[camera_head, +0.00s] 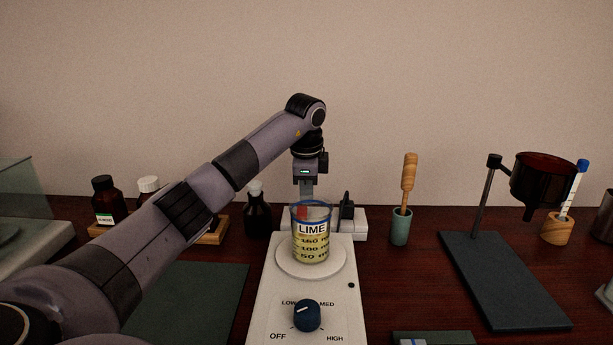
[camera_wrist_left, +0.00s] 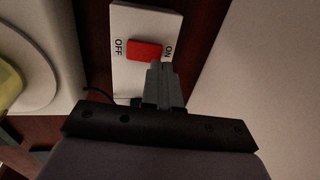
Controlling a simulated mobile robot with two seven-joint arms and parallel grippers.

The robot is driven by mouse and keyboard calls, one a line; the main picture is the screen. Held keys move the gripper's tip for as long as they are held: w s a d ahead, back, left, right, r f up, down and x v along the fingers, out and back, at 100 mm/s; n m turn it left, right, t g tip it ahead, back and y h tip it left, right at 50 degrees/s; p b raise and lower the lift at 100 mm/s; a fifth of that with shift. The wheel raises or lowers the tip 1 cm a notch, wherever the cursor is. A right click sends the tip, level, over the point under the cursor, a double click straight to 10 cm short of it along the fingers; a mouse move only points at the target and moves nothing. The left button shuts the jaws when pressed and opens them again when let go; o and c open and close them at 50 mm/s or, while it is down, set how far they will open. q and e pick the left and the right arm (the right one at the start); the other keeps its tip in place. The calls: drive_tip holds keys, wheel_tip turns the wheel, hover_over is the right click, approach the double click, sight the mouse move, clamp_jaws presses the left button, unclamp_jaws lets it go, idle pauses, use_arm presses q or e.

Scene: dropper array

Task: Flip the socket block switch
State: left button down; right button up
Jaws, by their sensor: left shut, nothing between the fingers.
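The white socket block (camera_head: 361,224) stands behind the hotplate, partly hidden by the beaker, with a black plug (camera_head: 346,207) in it. In the left wrist view the socket block (camera_wrist_left: 130,76) shows a red switch (camera_wrist_left: 145,50) between the OFF and ON labels. My left gripper (camera_head: 306,194) points down behind the beaker. In the left wrist view its fingers (camera_wrist_left: 158,70) are together and empty, with the tips at the ON side of the red switch. I cannot tell whether they touch it or which way the switch is tipped. My right gripper is not in view.
A beaker labelled LIME (camera_head: 311,246) stands on the white hotplate (camera_head: 277,295), just in front of my left gripper. A dark bottle (camera_head: 258,216) is left of it. A green holder (camera_head: 401,229) with a wooden-handled tool and a funnel stand (camera_head: 505,281) are to the right.

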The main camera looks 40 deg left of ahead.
use_arm(q)
drive_tip(key=shift+f, duration=0.45)
drive_tip(key=shift+a, duration=0.1)
drive_tip(key=shift+w+f+p, duration=0.1)
drive_tip(key=shift+w+p, duration=0.05)
drive_tip(key=shift+p, duration=0.3)
drive_tip(key=shift+f, duration=0.15)
drive_tip(key=shift+s+d+r, duration=0.25)
drive_tip(key=shift+s+d, duration=0.2)
drive_tip(key=shift+s, duration=0.15)
drive_tip(key=shift+r, duration=0.1)
